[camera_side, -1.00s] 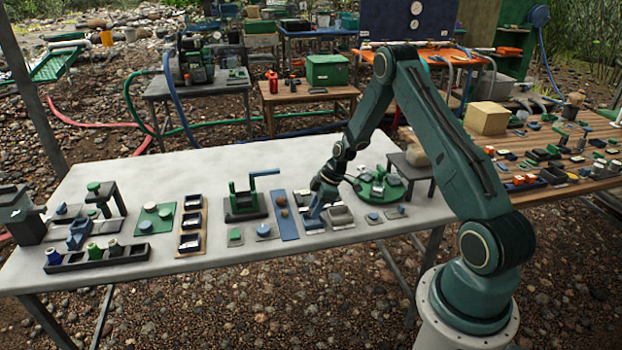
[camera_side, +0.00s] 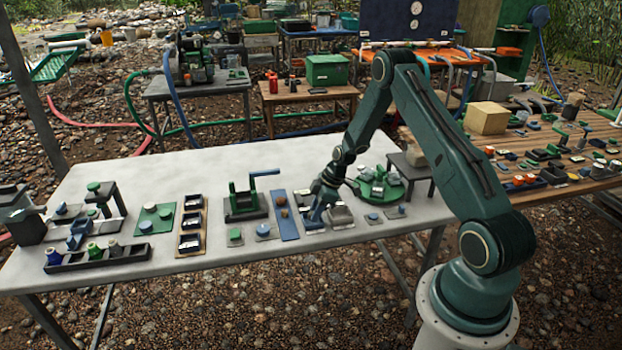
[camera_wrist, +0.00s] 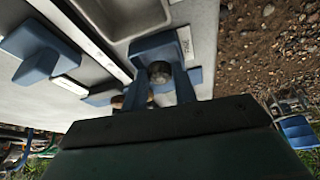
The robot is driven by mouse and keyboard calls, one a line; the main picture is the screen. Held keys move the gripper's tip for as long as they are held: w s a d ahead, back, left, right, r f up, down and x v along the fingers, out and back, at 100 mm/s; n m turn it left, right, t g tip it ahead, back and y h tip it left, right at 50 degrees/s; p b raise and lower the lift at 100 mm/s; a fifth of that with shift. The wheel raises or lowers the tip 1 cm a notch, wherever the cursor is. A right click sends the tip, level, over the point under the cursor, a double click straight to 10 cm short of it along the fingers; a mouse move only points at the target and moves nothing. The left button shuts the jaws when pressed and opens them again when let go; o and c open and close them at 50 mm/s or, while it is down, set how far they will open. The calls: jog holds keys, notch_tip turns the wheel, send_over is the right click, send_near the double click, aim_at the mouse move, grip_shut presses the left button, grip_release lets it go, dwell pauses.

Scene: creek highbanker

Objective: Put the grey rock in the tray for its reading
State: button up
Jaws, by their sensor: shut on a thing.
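My gripper (camera_side: 314,217) is low over the right half of the pale table in the side view. In the wrist view its two blue fingers (camera_wrist: 161,90) are shut on a small dark grey rock (camera_wrist: 160,72). The rock is hidden behind the gripper in the side view. A grey tray (camera_side: 341,215) with a recessed floor stands just right of my fingers. The tray's recess also shows at the top of the wrist view (camera_wrist: 122,18). The rock appears beside a blue part with a white label, outside that recess; I cannot tell whether it touches anything below.
A blue strip (camera_side: 288,222) with brownish pieces lies left of my gripper. A green round plate (camera_side: 372,190) with several items stands behind right. A green frame on a dark base (camera_side: 245,206) is further left. Small labelled pads lie along the front. The table's left-back area is clear.

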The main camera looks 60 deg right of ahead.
jog(key=shift+f, duration=0.55)
dwell(1.0)
jog(key=o, duration=1)
jog(key=shift+o, duration=0.6)
jog(key=shift+r, duration=3.75)
